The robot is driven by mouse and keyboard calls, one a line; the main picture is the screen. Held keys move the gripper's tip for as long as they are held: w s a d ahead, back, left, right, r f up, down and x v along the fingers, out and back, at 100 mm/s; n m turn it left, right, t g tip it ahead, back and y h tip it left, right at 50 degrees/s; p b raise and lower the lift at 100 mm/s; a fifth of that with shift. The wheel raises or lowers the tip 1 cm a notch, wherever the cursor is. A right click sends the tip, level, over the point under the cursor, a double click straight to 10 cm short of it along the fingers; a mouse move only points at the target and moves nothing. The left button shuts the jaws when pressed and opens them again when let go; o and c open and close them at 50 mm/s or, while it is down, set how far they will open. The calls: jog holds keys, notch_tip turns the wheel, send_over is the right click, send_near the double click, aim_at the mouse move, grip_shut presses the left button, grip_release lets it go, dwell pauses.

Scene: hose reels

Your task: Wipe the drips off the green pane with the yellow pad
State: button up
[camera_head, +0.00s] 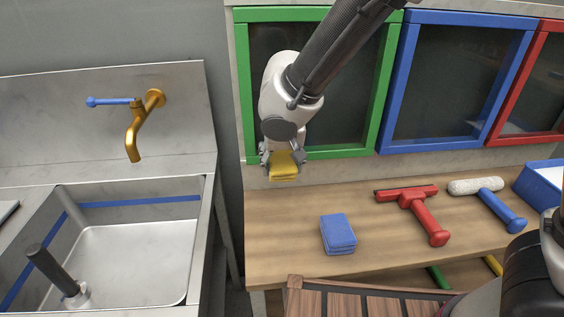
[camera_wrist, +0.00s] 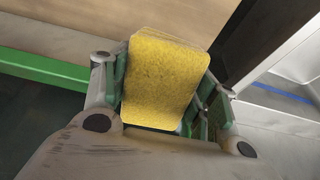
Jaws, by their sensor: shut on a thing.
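The green pane (camera_head: 315,40) is a green-framed dark window at the upper left of the row; my arm covers part of it, and I see no drips on the part that shows. My gripper (camera_head: 283,162) is in front of the pane's lower edge, above the wooden bench. It is shut on the yellow pad (camera_head: 284,175), which hangs below the fingers. In the wrist view the yellow pad (camera_wrist: 162,80) sits between the two fingers, and the green frame (camera_wrist: 40,68) runs along the left.
A blue pad (camera_head: 338,234), a red squeegee (camera_head: 418,210) and a white roller with blue handle (camera_head: 488,198) lie on the bench (camera_head: 285,225). Blue (camera_head: 398,80) and red (camera_head: 510,85) frames stand to the right. A steel sink (camera_head: 135,260) with brass tap (camera_head: 135,140) is left.

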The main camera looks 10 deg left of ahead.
jog(key=shift+w+a, duration=0.1)
jog(key=shift+w, duration=0.2)
dwell(0.4)
jog(key=shift+s+a, duration=0.25)
jog(key=shift+a, duration=0.55)
jog(key=shift+s+a, duration=0.2)
jog(key=shift+a, duration=0.55)
jog(key=shift+s+a, duration=0.25)
jog(key=shift+a, duration=0.55)
jog(key=shift+s, duration=0.1)
jog(key=s+d, duration=0.2)
jog(key=s, duration=0.4)
jog(key=shift+s, duration=0.3)
